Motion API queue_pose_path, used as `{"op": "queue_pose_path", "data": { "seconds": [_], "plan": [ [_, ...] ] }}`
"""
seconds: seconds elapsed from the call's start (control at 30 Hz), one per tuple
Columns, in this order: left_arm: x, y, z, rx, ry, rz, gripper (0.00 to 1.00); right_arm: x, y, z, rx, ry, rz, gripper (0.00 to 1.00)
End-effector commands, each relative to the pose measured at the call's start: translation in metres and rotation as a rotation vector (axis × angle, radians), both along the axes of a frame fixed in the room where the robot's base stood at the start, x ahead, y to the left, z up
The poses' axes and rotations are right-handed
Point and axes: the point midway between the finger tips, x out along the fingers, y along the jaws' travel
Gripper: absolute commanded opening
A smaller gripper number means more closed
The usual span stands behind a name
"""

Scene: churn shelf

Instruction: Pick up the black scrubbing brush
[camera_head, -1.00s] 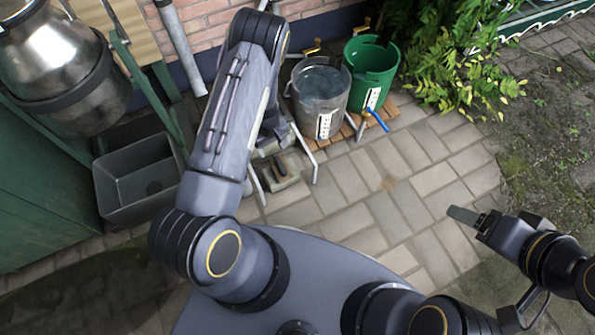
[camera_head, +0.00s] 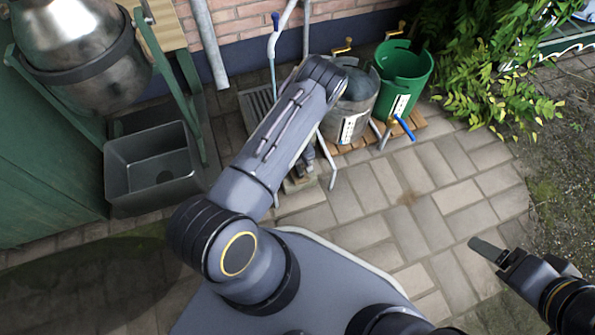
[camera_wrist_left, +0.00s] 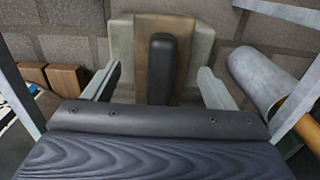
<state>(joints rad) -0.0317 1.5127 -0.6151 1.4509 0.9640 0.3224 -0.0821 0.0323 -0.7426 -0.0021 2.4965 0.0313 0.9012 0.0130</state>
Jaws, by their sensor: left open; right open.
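The black scrubbing brush (camera_wrist_left: 162,62) shows in the left wrist view as a dark rounded bar over a brown base, lying on a pale stone block (camera_wrist_left: 204,48). My left gripper (camera_wrist_left: 158,82) is open, with one finger on each side of the brush and visible gaps to it. In the head view my left arm covers the brush, and only a bit of the block shows low beside the arm. My right gripper (camera_head: 487,250) is open and empty at the right of the head view, above the paving.
A grey bucket (camera_head: 352,112) and a green bucket (camera_head: 404,72) stand on a wooden pallet (camera_head: 430,125). A grey sink (camera_head: 155,165) and a metal churn (camera_head: 85,45) are at the left. Metal legs and a pale cylinder (camera_wrist_left: 255,80) flank the block. Paving at right is clear.

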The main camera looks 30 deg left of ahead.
Motion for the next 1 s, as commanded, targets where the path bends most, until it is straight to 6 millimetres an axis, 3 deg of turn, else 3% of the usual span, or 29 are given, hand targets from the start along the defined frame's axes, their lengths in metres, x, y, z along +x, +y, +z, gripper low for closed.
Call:
{"op": "queue_pose_path", "data": {
  "seconds": [0.13,0.5,0.57,0.83,1.0],
  "plan": [
    [0.000,0.000,0.001,0.000,0.000,0.000,0.76,0.000,0.000,0.001,0.000,0.000,0.000,0.74],
    [0.000,0.000,0.002,0.000,0.000,0.000,0.27,0.000,0.000,0.001,0.000,0.000,0.000,0.74],
    [0.000,0.000,0.002,0.000,0.000,0.000,0.23,0.000,0.000,0.001,0.000,0.000,0.000,0.74],
    [0.000,0.000,0.006,0.000,-0.001,0.000,0.23,0.000,0.000,0.003,0.000,0.000,0.000,0.74],
    [0.001,0.000,0.024,-0.001,-0.002,-0.001,0.22,0.000,0.000,0.012,0.000,0.000,0.000,0.74]
  ]
}}
